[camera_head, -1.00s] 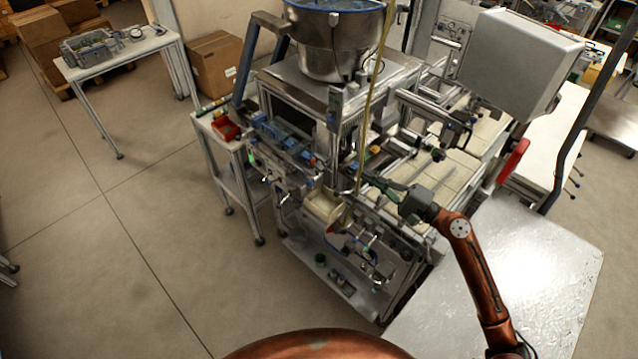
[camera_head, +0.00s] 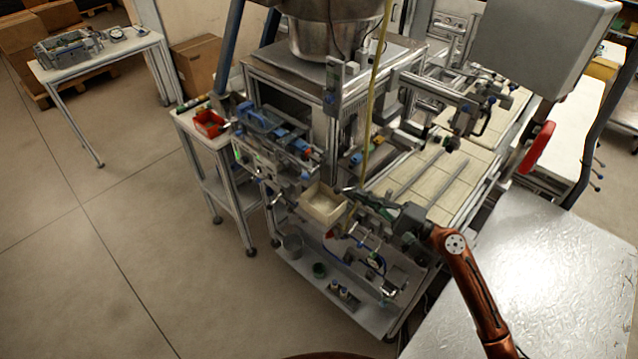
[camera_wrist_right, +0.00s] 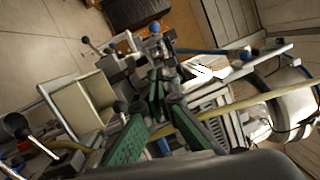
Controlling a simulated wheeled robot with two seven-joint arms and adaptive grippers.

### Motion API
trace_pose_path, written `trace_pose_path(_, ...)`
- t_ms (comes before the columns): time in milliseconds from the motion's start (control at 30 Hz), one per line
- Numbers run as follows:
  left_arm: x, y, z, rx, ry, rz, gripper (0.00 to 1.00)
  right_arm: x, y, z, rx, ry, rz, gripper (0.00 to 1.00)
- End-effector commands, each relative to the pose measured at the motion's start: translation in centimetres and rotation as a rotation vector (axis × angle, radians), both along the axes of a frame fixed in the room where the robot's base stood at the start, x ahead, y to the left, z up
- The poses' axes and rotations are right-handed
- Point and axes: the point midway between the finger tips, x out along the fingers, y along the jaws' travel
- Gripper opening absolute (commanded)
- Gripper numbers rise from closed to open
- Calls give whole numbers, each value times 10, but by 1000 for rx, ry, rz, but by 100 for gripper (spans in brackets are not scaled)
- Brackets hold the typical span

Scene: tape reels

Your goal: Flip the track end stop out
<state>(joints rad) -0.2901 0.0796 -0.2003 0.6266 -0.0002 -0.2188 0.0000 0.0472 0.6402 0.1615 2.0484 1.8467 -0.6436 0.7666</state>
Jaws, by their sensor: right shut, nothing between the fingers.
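My right gripper (camera_head: 358,196) reaches in from the right to the front of the machine (camera_head: 335,85), just right of a beige open bin (camera_head: 322,208). In the right wrist view its green-padded fingers (camera_wrist_right: 156,82) are shut and hold nothing. Beyond the fingertips a small metal post with a blue knob (camera_wrist_right: 155,27) shows among rails and brackets. I cannot pick out the track end stop for sure; it is small or hidden among these parts. Whether the fingertips touch anything is unclear. My left gripper is out of view.
A yellow hose (camera_head: 371,105) hangs down close to the gripper. Beige tiled tracks (camera_head: 430,180) lie behind it, and a red handwheel (camera_head: 537,147) is at the right. A bare metal table (camera_head: 550,270) stands at the front right. The floor at left is clear.

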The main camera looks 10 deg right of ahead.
Motion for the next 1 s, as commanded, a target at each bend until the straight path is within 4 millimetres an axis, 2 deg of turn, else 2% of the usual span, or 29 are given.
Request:
trace_pose_path(300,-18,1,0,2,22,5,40,0,0,1,-1,-1,0,0)
trace_pose_path(467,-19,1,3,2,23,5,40,8,8,4,0,-2,2,0)
trace_pose_path(900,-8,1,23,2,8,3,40,69,67,18,1,-2,1,0)
trace_pose_path(1000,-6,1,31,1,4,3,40,71,83,21,1,-1,3,0)
